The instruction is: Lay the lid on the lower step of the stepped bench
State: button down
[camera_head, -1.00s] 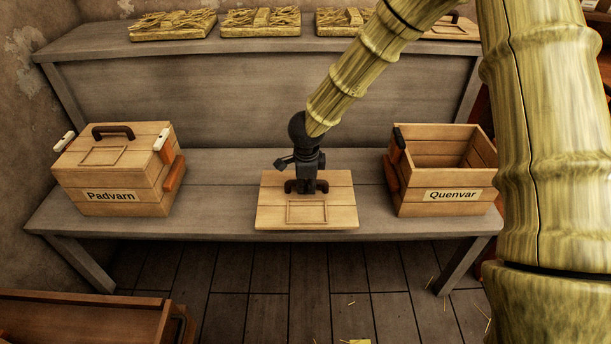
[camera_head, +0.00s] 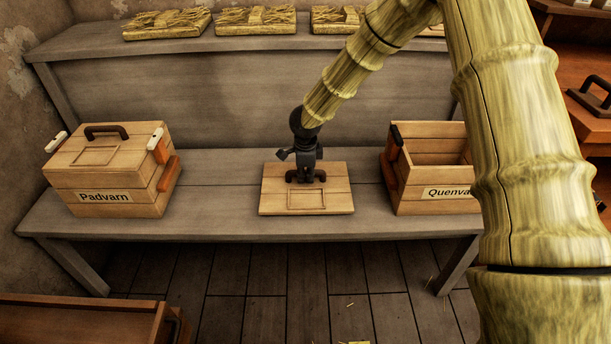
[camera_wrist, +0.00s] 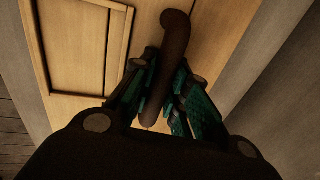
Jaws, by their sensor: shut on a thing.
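The lid (camera_head: 334,177) is a flat light-wood board with a raised rectangular frame and a dark handle (camera_head: 320,176). It is over the middle of the lower step (camera_head: 225,200) of the grey stepped bench, between the two boxes, and looks flat on it; whether it fully touches is hard to tell. My gripper (camera_head: 304,178) is shut on the handle from above. In the wrist view the fingers (camera_wrist: 160,100) sit on both sides of the dark handle bar, with the lid's wood behind. The gripper hides part of the handle.
The closed Padvarn box (camera_head: 105,180) stands left on the lower step. The open Quenvar box (camera_head: 430,185) stands right, partly behind my arm. The upper step (camera_head: 90,45) holds several straw-topped slabs (camera_head: 255,20). A brown wooden crate (camera_head: 80,320) is at bottom left.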

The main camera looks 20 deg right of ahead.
aim_at(306, 186)
dwell(0.3)
jog(key=c, duration=1.4)
grip_release()
jog(key=shift+f, duration=0.1)
jog(key=r+p, duration=0.1)
jog(key=r, duration=0.3)
jog(key=s+r+p, duration=0.1)
jog(key=r, duration=0.3)
jog(key=s+r+p, duration=0.1)
jog(key=r, duration=0.3)
jog(key=shift+s+a, duration=0.15)
jog(key=shift+a, duration=0.2)
